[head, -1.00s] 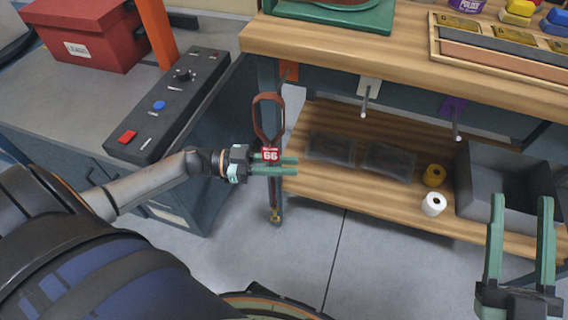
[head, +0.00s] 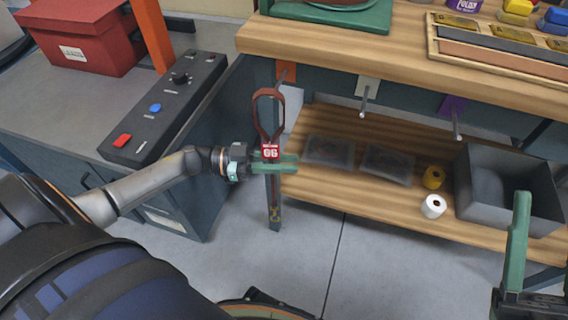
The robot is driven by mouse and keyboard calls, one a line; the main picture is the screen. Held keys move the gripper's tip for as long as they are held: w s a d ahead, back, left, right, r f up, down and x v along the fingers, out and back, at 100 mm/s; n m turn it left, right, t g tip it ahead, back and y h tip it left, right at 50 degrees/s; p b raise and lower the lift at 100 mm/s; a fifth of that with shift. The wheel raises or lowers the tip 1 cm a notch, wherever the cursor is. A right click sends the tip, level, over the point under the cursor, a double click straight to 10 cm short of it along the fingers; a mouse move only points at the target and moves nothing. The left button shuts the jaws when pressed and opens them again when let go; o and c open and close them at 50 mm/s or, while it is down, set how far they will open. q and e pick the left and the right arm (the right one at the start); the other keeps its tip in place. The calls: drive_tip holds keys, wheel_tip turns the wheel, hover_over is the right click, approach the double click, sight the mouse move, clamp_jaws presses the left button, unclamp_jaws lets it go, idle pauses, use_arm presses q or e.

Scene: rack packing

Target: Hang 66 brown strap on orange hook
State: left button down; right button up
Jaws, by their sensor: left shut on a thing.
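My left gripper (head: 275,163) is shut on the brown strap (head: 258,105), close to its red tag marked 66 (head: 270,152). The strap hangs upright, with its open loop at the top and its tail below the fingers. The orange hook's plate (head: 287,71) is under the front edge of the upper shelf. The loop's top is just below and left of this plate in the picture. The hook's peg is hard to make out, and I cannot tell whether the loop touches it. My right gripper (head: 520,245) is at the lower right, cut off by the frame, with one finger showing.
A white-plated hook (head: 368,87) and a purple-plated hook (head: 454,107) are further right. The lower shelf (head: 330,195) holds flat dark packs, yellow and white rolls and a grey bin (head: 510,210). A dark post (head: 273,215) stands behind the strap.

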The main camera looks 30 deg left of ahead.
use_arm(q)
drive_tip(key=w+b, duration=0.1)
drive_tip(key=w+a+f+b, duration=0.1)
drive_tip(key=w+b, duration=0.1)
drive_tip(key=w+f+b, duration=0.1)
drive_tip(key=w+b, duration=0.1)
drive_tip(key=shift+a, duration=0.15)
use_arm(e)
drive_tip(key=shift+y, duration=0.8)
drive_tip(key=f, duration=0.2)
drive_tip(key=s+f, duration=0.1)
drive_tip(key=f, duration=0.1)
drive_tip(key=shift+a, duration=0.35)
use_arm(q)
drive_tip(key=c, duration=0.7)
unclamp_jaws()
drive_tip(key=shift+a, duration=0.1)
use_arm(e)
drive_tip(key=shift+r, duration=0.15)
